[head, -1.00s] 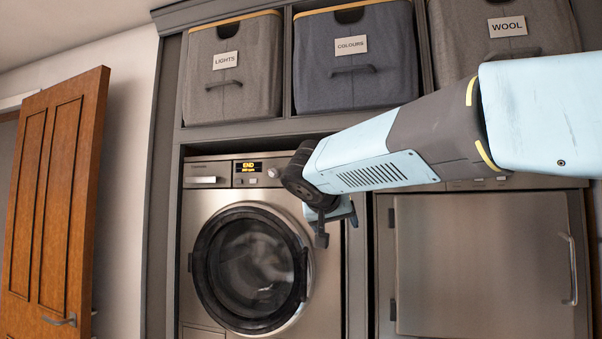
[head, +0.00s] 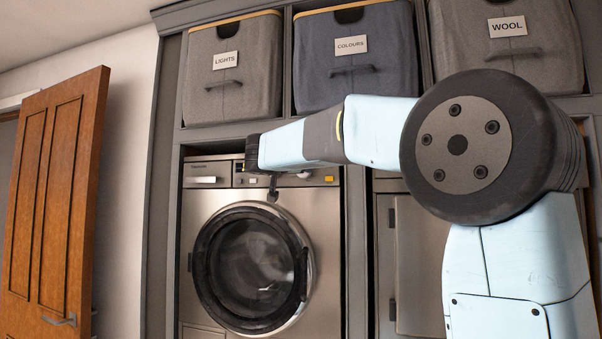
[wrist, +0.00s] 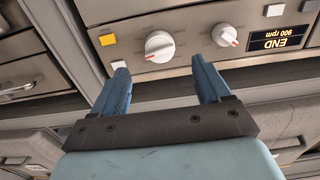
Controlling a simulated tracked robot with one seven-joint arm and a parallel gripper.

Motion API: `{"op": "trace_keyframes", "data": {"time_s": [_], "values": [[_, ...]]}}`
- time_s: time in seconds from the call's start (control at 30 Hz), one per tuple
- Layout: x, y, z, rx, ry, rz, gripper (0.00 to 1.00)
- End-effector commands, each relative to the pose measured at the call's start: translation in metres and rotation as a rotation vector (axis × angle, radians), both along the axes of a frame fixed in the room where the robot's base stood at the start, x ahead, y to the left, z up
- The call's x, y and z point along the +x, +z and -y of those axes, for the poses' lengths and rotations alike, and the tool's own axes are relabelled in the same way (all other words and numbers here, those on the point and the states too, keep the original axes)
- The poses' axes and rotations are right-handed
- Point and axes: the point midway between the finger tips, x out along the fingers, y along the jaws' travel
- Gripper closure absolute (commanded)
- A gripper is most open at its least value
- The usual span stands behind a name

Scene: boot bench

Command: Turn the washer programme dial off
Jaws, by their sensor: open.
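The washer (head: 190,250) stands at the left with its round glass door shut. In the wrist view, which is upside down, its panel carries a large white dial (wrist: 160,46) with a red mark and a smaller white dial (wrist: 225,35), also with a red mark. The display (wrist: 276,39) reads END, 900 rpm. My gripper (wrist: 158,66) is open and empty, its blue fingers pointing at the panel with the large dial in line with the gap between them. The fingers look short of the large dial. In the head view my arm hides the display.
A yellow button (wrist: 107,40) sits beside the large dial. Laundry boxes marked LIGHTS (head: 228,95), COLOURS (head: 352,85) and WOOL (head: 500,55) fill the shelf above. A second metal-fronted appliance (head: 418,270) stands at the right. A wooden door (head: 50,210) is at the far left.

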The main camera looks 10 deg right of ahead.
Motion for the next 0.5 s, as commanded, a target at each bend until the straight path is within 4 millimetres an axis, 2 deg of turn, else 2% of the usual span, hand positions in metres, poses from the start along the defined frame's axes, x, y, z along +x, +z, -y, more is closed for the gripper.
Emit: {"op": "trace_keyframes", "data": {"time_s": [0.3,0.5], "values": [[0.046,-0.001,0.027,0.0,-0.001,0.0,0.24],[0.062,0.0,0.036,-0.001,-0.001,-0.001,0.24]]}}
